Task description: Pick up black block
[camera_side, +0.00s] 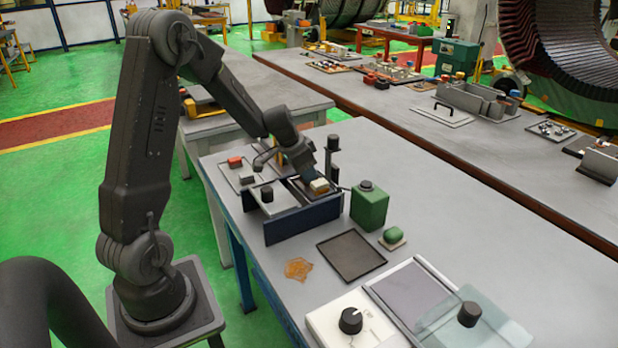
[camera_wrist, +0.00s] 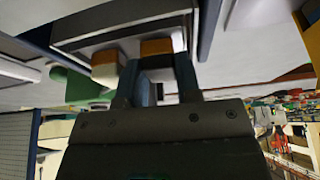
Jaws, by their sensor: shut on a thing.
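My gripper (camera_side: 305,172) is low over the dark blue open tray (camera_side: 290,226) in the side view. In the wrist view its two blue-grey fingers (camera_wrist: 158,78) reach up from the dark gripper body, with a small dark block (camera_wrist: 146,90) between them. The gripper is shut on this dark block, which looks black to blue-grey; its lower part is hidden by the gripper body. A cream-topped block (camera_side: 319,185) sits in the tray close to the fingers. In the wrist view two tan-orange blocks (camera_wrist: 105,66) (camera_wrist: 158,47) lie just beyond the fingertips.
A green box (camera_side: 369,208) with a dark knob stands right of the tray. A flat dark mat (camera_side: 351,255) and a white control box (camera_side: 349,322) are in front.

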